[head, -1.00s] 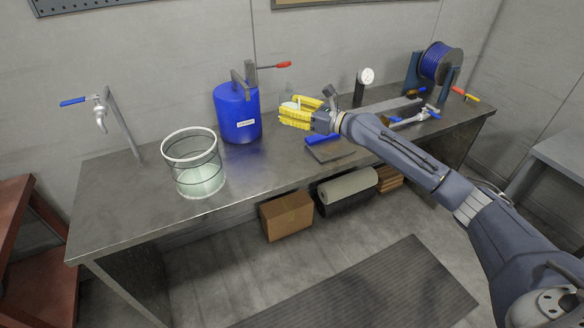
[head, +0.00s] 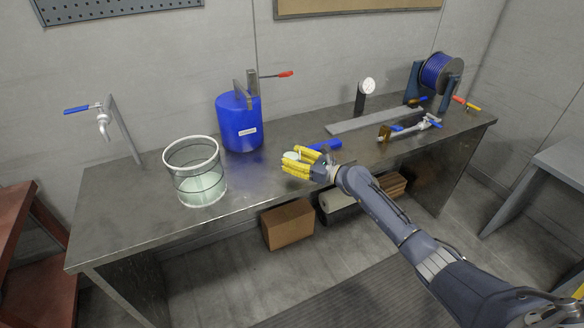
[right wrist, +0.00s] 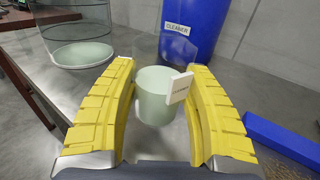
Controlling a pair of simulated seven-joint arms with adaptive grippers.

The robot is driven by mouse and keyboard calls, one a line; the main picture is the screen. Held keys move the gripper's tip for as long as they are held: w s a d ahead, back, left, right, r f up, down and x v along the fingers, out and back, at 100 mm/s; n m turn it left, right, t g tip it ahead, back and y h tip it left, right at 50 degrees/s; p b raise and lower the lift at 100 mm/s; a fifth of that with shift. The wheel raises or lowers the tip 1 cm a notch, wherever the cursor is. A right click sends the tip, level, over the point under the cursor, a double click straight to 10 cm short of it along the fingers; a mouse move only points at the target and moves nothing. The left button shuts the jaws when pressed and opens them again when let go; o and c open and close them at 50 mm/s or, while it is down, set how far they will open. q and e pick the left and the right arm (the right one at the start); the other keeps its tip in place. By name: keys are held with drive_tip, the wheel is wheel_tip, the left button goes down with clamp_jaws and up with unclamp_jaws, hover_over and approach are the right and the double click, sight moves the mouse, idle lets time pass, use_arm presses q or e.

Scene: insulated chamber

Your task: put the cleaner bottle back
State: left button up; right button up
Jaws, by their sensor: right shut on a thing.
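The cleaner bottle, a small pale green cylinder with a white tag (right wrist: 155,97), is between the yellow fingers of my right gripper (right wrist: 160,110) in the right wrist view. In the head view my right gripper (head: 300,163) is over the front part of the bench, right of the glass vessel. Only a pale bit of the bottle (head: 291,155) shows there, behind the fingers. It is shut on the bottle, which looks upright. I cannot tell whether the bottle touches the bench. My left gripper is not in view.
A blue drum (head: 239,122) labelled CLEANER stands behind the gripper on the metal bench (head: 120,205). A glass vessel (head: 196,172) with pale liquid is left. A blue block (head: 326,145) lies close to the right. A gauge (head: 365,92), valve pipe (head: 420,125) and cable reel (head: 440,70) stand farther right.

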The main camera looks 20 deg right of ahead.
drive_tip(key=shift+f, duration=1.95)
drive_tip(key=shift+f, duration=0.2)
drive_tip(key=o, duration=1.3)
